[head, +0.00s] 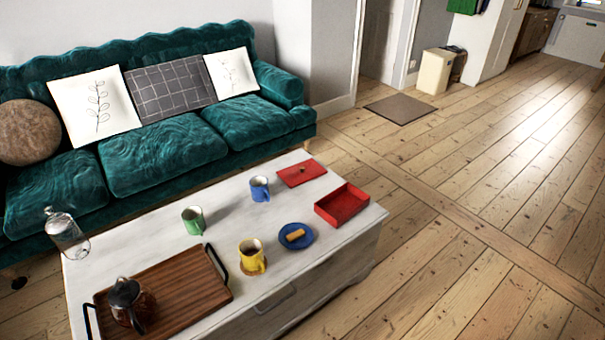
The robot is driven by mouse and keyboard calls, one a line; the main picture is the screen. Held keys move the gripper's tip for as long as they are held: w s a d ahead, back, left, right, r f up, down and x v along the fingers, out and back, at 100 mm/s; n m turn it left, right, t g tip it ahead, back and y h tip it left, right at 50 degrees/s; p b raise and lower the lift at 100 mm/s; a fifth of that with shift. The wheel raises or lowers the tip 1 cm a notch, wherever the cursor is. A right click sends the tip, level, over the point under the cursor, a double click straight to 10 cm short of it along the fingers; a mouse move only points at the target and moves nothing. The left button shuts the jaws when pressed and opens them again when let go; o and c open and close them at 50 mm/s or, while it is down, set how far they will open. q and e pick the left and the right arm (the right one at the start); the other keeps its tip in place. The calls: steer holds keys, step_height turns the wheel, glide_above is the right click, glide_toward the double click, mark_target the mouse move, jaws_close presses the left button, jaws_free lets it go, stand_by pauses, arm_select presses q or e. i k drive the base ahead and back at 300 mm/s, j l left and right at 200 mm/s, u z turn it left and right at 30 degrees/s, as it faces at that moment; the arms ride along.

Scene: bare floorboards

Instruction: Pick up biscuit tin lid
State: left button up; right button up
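The biscuit tin lid (301,173) is a flat red rectangle with a small knob. It lies on the white coffee table (190,260), near the table's far right end. The open red biscuit tin (342,204) stands just in front and to the right of it, apart from it, near the table's right edge. The inside of the tin looks empty. Neither of my grippers shows in the head view.
Blue mug (260,189), green mug (193,220), yellow mug (252,257), blue plate with a biscuit (296,236), glass jar (67,234) and wooden tray (180,290) with a teapot (130,303) stand on the table. A teal sofa (165,155) is behind. Floor at right is clear.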

mark_target(294, 176)
steer(key=i+l+z, duration=0.3)
steer(key=z, duration=0.15)
steer(key=i+l+z, duration=0.4)
steer(key=i+z, duration=0.45)
steer(key=i+l+z, duration=0.2)
steer(key=i, duration=0.6)
steer(key=i+l+z, duration=0.15)
steer(key=i, duration=0.65)
steer(key=i+u, duration=0.25)
steer(key=u, duration=0.15)
steer(key=i+u, duration=0.4)
steer(key=i+l+u, duration=0.1)
steer(key=u, duration=0.3)
steer(key=i+l+u, duration=0.2)
steer(key=u, duration=0.2)
steer(key=i+u, duration=0.15)
steer(key=u, duration=0.35)
steer(key=i+l+u, duration=0.15)
steer(key=u, duration=0.35)
steer(key=i+l+u, duration=0.1)
steer(key=u, duration=0.35)
steer(key=i+l+u, duration=0.15)
steer(key=u, duration=0.35)
steer(key=k+l, duration=0.05)
